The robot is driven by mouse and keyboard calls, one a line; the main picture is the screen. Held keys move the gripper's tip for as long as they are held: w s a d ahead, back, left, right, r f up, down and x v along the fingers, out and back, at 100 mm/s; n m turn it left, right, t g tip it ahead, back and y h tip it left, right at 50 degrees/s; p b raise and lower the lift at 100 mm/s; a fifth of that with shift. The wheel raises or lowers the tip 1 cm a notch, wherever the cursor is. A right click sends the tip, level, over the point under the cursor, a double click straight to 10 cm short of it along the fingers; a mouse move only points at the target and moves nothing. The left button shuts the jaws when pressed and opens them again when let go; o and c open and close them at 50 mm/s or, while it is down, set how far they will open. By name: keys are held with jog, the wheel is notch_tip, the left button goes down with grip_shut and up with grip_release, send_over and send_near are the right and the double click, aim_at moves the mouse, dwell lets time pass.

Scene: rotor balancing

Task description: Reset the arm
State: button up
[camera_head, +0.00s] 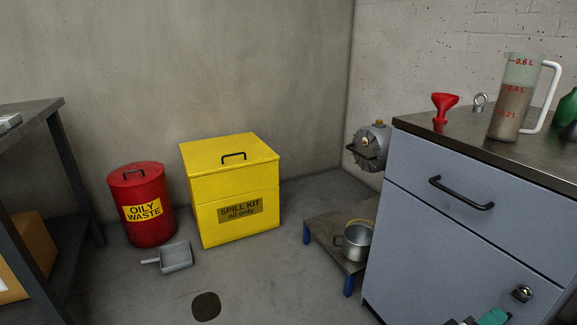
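No gripper fingers can be made out in the head view, so what my gripper holds, if anything, is hidden. A small teal and black piece (493,317) shows at the bottom right edge, in front of the grey-blue cabinet. It is cut off by the frame, and I cannot tell whether it belongs to my arm.
The cabinet (455,235) stands at right; a red funnel (444,101), eye bolt (479,102) and measuring jug (511,105) are on top. A low platform (322,228) holds a metal pot (355,243). A yellow spill-kit box (232,190), red waste bin (143,207) and dustpan (176,257) stand left.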

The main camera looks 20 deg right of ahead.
jog(key=s+a+f+m+y, duration=0.1)
jog(key=s+a+f+y, duration=0.2)
jog(key=f+y, duration=0.25)
jog(key=s+a+f+m+y, duration=0.2)
jog(key=s+a+f+y, duration=0.15)
jog(key=f, duration=0.25)
jog(key=s+a+f+n+y, duration=0.1)
jog(key=s+a+f+y, duration=0.2)
jog(key=a, duration=0.4)
jog(key=s+a+f+n+y, duration=0.1)
jog(key=a+f+y, duration=0.1)
jog(key=a+y, duration=0.5)
notch_tip(320, 180, up, 32)
jog(key=h+p, duration=0.1)
jog(key=p, duration=3.1)
jog(key=shift+a+f, duration=0.15)
jog(key=shift+a, duration=0.3)
jog(key=shift+s, duration=0.1)
